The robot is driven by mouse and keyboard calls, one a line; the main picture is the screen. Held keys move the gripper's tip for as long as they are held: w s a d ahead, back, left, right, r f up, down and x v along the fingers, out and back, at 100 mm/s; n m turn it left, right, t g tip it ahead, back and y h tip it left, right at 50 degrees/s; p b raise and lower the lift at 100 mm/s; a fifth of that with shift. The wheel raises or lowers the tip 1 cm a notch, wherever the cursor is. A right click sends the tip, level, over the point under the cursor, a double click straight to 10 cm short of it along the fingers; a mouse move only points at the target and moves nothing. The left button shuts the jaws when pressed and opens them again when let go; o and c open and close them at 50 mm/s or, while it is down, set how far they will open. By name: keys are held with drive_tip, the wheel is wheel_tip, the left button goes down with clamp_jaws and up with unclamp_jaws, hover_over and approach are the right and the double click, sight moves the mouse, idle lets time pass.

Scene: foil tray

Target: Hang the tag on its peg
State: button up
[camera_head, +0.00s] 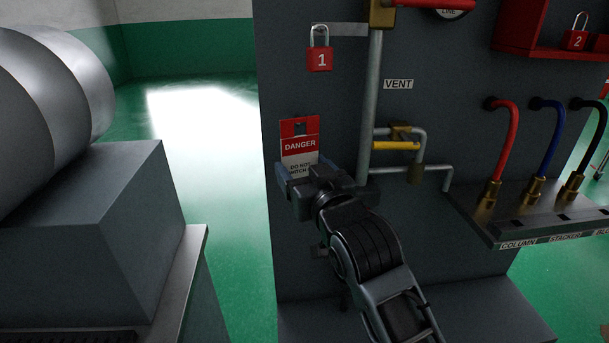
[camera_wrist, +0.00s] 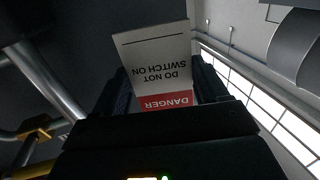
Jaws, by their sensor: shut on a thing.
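The tag (camera_head: 300,145) is a red and white card reading DANGER, DO NOT SWITCH ON. It stands upright close to the grey panel's left edge, with a dark opening near its top. My gripper (camera_head: 312,176) is shut on the tag from below and hides its lower part. In the wrist view the tag (camera_wrist: 155,52) appears upside down between the fingers of my gripper (camera_wrist: 165,92). I cannot make out the peg clearly, nor whether it passes through the tag's opening.
A red padlock marked 1 (camera_head: 320,60) hangs from a bracket above the tag. A grey vertical pipe (camera_head: 371,110) and a yellow valve handle (camera_head: 397,146) are to the right. Red, blue and black hoses stand farther right. A large grey machine (camera_head: 80,220) fills the left.

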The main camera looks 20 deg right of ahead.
drive_tip(key=shift+w+d+f+b, duration=0.1)
drive_tip(key=shift+w+d+b, duration=0.15)
drive_tip(key=shift+w, duration=0.4)
drive_tip(key=shift+w+d+f+b, duration=0.1)
drive_tip(key=shift+w+d+b, duration=0.1)
drive_tip(key=shift+w, duration=0.5)
drive_tip(key=shift+w+d+f+b, duration=0.1)
drive_tip(key=shift+w+d+b, duration=0.15)
drive_tip(key=shift+w, duration=0.4)
drive_tip(key=shift+w+d+f, duration=0.1)
drive_tip(key=shift+w+f, duration=0.1)
drive_tip(key=shift+w, duration=0.3)
